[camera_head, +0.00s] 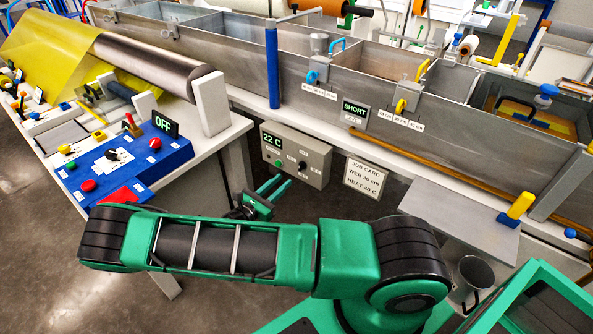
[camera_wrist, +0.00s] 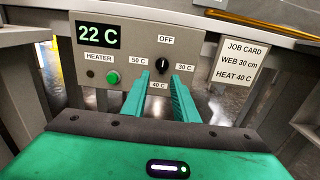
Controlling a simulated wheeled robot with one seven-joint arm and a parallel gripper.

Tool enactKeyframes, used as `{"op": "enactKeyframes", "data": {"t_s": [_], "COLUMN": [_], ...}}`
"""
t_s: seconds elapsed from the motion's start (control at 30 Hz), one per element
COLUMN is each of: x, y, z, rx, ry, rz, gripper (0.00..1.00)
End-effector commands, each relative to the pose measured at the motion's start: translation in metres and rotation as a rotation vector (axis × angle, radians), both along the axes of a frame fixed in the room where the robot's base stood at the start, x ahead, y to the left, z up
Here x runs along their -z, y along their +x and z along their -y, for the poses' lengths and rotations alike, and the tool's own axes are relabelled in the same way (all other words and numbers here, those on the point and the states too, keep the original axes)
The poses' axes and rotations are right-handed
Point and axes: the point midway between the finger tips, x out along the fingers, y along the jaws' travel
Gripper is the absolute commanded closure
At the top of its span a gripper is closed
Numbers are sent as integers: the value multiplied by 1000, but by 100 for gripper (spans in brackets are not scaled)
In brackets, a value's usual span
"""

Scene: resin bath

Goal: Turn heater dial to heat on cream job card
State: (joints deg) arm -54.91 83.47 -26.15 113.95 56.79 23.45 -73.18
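The heater panel (camera_head: 322,158) is a grey box under the bath's edge; its display reads 22 C in the wrist view (camera_wrist: 98,39). Its black heater dial (camera_wrist: 162,64) has a white mark pointing up to OFF. Labels 30 C, 40 C and 50 C sit around it: right, below and left. The cream job card (camera_wrist: 238,62) right of the panel reads WEB 30 cm, HEAT 40 C in the wrist view. My green gripper (camera_wrist: 162,76) is open and empty, its fingertips either side of and just below the dial. In the head view my gripper (camera_head: 274,187) is in front of the panel.
A green button (camera_wrist: 112,77) and a dark lamp (camera_wrist: 91,73) are left of the dial. A white-topped bench with a blue control box (camera_head: 125,165) stands left. A metal shelf (camera_head: 455,235) juts out at right. The steel bath wall (camera_head: 420,150) runs above the panel.

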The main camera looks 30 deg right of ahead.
Motion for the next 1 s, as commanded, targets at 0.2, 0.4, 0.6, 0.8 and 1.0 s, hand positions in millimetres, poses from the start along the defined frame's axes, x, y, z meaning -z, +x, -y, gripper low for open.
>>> {"op": "enactKeyframes", "data": {"t_s": [0.2, 0.4, 0.6, 0.8, 1.0], "x": [0, 0, 0, 0, 0], "y": [12, 23, 28, 29, 29], "z": [39, 66, 80, 82, 82], "rx": [4, 3, 2, 1, 2], "ry": [0, 1, 1, 2, 2], "rz": [-1, 0, 1, 0, 0], "gripper": [73, 73, 73, 73, 93]}}
